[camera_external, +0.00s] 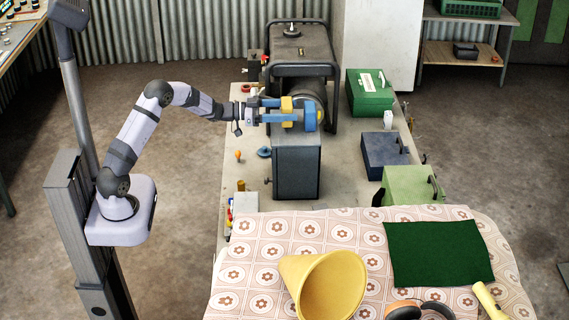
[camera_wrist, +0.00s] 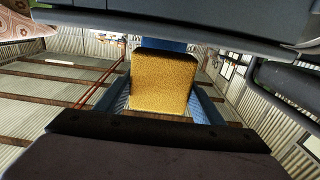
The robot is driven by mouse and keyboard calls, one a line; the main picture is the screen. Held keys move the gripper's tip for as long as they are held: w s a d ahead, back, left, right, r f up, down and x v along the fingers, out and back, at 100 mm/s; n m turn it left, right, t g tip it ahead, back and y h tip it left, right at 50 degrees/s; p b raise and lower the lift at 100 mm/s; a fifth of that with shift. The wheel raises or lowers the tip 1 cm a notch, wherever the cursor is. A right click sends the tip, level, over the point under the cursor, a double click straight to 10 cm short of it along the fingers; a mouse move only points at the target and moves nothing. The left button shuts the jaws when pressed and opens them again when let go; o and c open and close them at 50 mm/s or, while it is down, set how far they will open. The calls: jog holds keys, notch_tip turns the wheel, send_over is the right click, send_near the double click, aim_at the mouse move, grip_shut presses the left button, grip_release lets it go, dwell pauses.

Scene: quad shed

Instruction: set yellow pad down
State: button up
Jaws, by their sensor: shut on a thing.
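The yellow pad (camera_wrist: 163,80) shows in the wrist view as a rough-textured yellow block between the two blue fingers. My gripper (camera_wrist: 160,100) is shut on it. In the external view my gripper (camera_external: 300,113) reaches right from the arm, with yellow showing at the fingers; the pad (camera_external: 287,103) is partly covered by them there. The gripper is at the height of the top of a dark grey box (camera_external: 297,170) or above it, in front of the generator (camera_external: 302,62). I cannot tell whether the pad touches anything.
The generator's black frame stands close behind the gripper. A green case (camera_external: 369,97), a blue box (camera_external: 385,152) and a light green box (camera_external: 411,185) line the bench's right side. A patterned cloth (camera_external: 250,262) at the front bears a yellow cone (camera_external: 330,285) and a dark green mat (camera_external: 438,252).

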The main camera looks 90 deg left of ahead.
jog(key=shift+f, duration=0.75)
jog(key=shift+f, duration=0.1)
jog(key=shift+f, duration=0.15)
jog(key=o, duration=1)
